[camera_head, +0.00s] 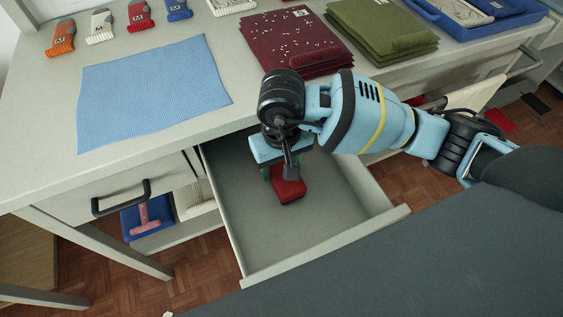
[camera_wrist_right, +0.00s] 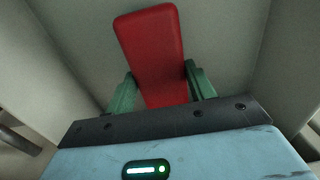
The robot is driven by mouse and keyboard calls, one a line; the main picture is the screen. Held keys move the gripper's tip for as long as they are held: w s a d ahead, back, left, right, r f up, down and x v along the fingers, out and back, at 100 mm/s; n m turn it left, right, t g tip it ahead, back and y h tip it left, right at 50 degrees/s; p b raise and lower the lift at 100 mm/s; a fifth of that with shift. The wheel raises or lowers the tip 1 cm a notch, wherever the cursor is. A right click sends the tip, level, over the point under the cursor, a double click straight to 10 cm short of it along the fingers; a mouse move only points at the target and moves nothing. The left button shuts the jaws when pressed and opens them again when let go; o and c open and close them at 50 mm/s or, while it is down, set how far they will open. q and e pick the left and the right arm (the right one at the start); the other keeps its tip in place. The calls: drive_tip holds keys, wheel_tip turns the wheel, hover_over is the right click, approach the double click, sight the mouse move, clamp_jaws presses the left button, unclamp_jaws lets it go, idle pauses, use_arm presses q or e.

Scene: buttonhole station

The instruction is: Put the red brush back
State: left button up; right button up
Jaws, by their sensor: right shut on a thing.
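The red brush (camera_head: 288,190) is inside the open drawer (camera_head: 325,228), low over its floor; I cannot tell whether it touches the floor. My right gripper (camera_head: 284,174) reaches down into the drawer and is shut on it. In the right wrist view the red brush (camera_wrist_right: 152,48) shows its smooth red face between the green fingers of my right gripper (camera_wrist_right: 160,88). Its underside is hidden. Another red brush (camera_head: 140,14) lies on the table top in a row with an orange, a white and a blue one. My left gripper is not in view.
The drawer is otherwise bare where I see it. Above it on the table (camera_head: 50,95) are a blue cloth (camera_head: 150,92), speckled maroon cloths (camera_head: 296,42), olive cloths (camera_head: 380,32) and a blue tray (camera_head: 480,31). A closed drawer handle (camera_head: 121,198) sticks out at left.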

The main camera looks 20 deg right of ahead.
sight(282, 167)
drive_tip(key=shift+f, duration=0.2)
drive_tip(key=o, duration=0.9)
wheel_tip(282, 167, up, 12)
drive_tip(key=shift+r, duration=0.2)
